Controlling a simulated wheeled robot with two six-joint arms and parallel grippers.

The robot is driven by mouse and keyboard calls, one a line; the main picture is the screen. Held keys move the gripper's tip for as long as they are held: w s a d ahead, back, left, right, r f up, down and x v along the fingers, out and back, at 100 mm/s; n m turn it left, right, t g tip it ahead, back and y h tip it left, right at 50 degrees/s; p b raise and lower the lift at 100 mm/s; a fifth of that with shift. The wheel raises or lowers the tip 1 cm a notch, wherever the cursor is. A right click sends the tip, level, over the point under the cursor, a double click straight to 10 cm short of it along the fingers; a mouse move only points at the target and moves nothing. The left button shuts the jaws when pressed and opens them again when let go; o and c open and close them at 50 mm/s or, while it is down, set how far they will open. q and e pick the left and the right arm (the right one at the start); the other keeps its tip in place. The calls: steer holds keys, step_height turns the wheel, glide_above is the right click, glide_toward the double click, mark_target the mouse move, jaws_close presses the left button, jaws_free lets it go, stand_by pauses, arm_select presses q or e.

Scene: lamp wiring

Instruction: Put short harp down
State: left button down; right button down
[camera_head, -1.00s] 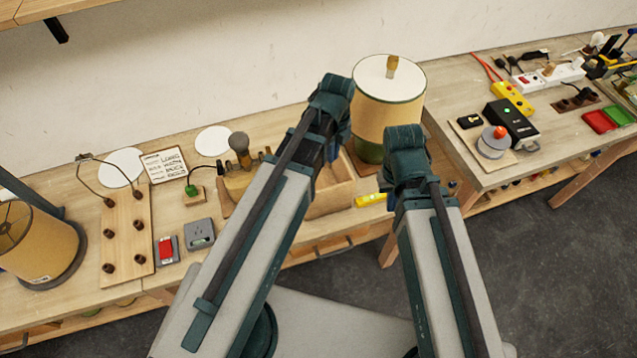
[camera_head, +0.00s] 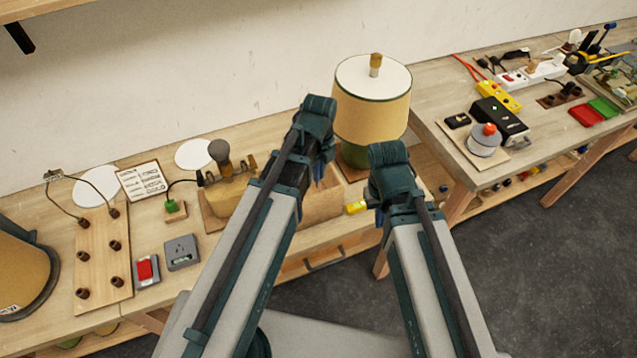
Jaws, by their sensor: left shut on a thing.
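A tall wire harp (camera_head: 62,196) stands on the pegged wooden board (camera_head: 93,262) at the far left, its ends at two dark pegs. I cannot tell whether it is the short harp, and I see no other harp clearly. My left gripper (camera_head: 321,172) points down over the wooden tray, left of the lamp. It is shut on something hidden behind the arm. My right gripper (camera_head: 378,215) points down in front of the lamp, beside a yellow item (camera_head: 357,207). Its jaws are mostly hidden.
A lamp with a cream shade (camera_head: 372,112) stands just behind my grippers. A wooden tray (camera_head: 322,205) lies below them. A label card (camera_head: 141,181), a red switch (camera_head: 146,271) and a grey socket (camera_head: 182,252) are at left. A black box (camera_head: 500,122) stands on the right table.

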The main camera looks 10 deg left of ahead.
arm_select(q)
steer(key=shift+f+b, duration=1.6)
steer(key=shift+f, duration=0.2)
steer(key=shift+f, duration=0.1)
steer(key=shift+f+b, duration=0.55)
steer(key=shift+b, duration=0.05)
steer(key=c, duration=1)
jaws_free()
steer(key=shift+r, duration=0.1)
step_height(320, 180, up, 13)
steer(key=p, duration=1.3)
steer(key=shift+r, duration=0.1)
steer(key=shift+s+d, duration=0.1)
